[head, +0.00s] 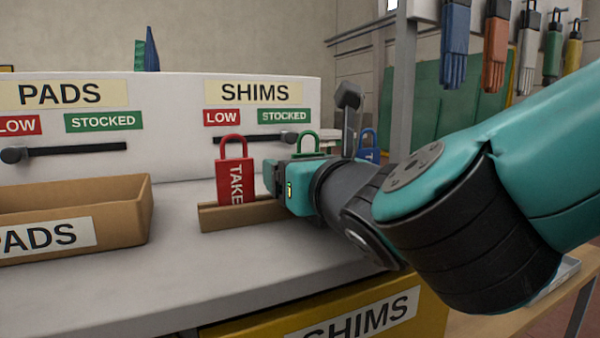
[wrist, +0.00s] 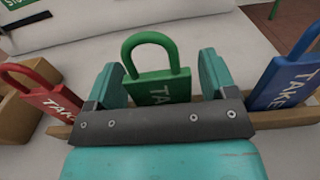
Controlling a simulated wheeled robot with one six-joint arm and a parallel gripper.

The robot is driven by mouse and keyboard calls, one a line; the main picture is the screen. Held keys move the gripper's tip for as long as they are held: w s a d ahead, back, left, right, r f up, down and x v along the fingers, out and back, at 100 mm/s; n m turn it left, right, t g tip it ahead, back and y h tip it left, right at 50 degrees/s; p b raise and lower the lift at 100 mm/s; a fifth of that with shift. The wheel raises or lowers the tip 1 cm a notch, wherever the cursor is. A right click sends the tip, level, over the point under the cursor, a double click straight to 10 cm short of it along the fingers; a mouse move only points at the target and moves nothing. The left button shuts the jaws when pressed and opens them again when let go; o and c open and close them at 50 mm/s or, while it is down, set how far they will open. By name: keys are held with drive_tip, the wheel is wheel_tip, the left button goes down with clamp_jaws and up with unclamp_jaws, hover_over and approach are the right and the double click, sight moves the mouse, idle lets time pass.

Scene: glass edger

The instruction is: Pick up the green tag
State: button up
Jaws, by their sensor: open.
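The green tag (wrist: 158,78) is shaped like a padlock with a loop on top and stands upright in a wooden holder (wrist: 265,121). In the wrist view it is between the two open fingers of my gripper (wrist: 165,80), with a gap on each side. The gripper's palm hides its lower part. In the head view only the green tag's loop (head: 306,139) shows above my gripper (head: 283,182). A red tag (head: 234,172) stands to its left in the holder, and a blue tag (head: 369,150) to its right, partly hidden by my arm.
A cardboard bin marked PADS (head: 120,210) sits at the left of the grey worktop (head: 170,265). A white cabinet (head: 165,110) with PADS and SHIMS labels stands behind. Several gloves (head: 457,45) hang at the back right. The worktop in front of the holder is clear.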

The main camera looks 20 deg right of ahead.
drive_tip(key=shift+d, duration=0.15)
drive_tip(key=c, duration=1)
wheel_tip(320, 180, up, 20)
drive_tip(key=p, duration=1.6)
drive_tip(key=shift+p, duration=0.35)
